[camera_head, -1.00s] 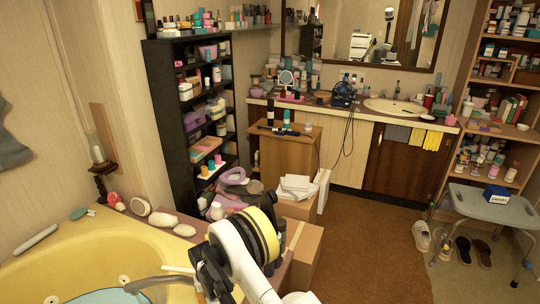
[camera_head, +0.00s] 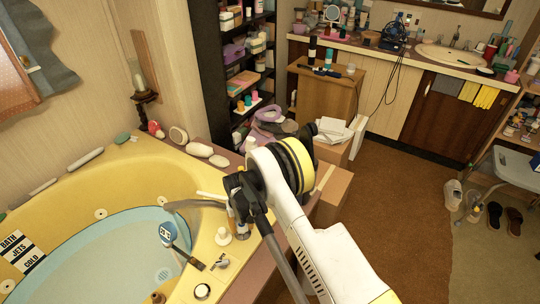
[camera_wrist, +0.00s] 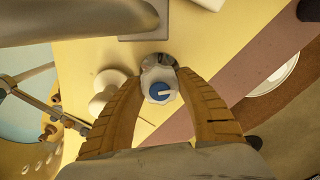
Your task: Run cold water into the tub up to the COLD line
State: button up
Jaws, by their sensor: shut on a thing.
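The yellow corner tub (camera_head: 130,178) fills the lower left of the head view. Its inside is pale blue (camera_head: 110,255); I cannot tell where a water surface lies. A panel with the words BATH, JETS and COLD (camera_head: 22,255) is at its left. A grey spout (camera_head: 195,203) reaches over the tub from the rim; no stream from it can be made out. In the wrist view my gripper (camera_wrist: 161,74) is shut around a whitish tap handle with a blue cap (camera_wrist: 159,92). In the head view my gripper (camera_head: 238,222) is over the tub's right rim, its fingers partly hidden.
A white knob (camera_head: 223,236) stands on the rim close to my gripper, also in the wrist view (camera_wrist: 105,88). Soaps (camera_head: 199,150) line the back rim.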

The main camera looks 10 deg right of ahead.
jog(key=shift+w, duration=0.1)
jog(key=m, duration=0.5)
dwell(0.3)
jog(key=m, duration=0.5)
jog(key=o, duration=1.2)
jog(key=shift+r+p, duration=1.65)
jog(key=shift+r, duration=2.35)
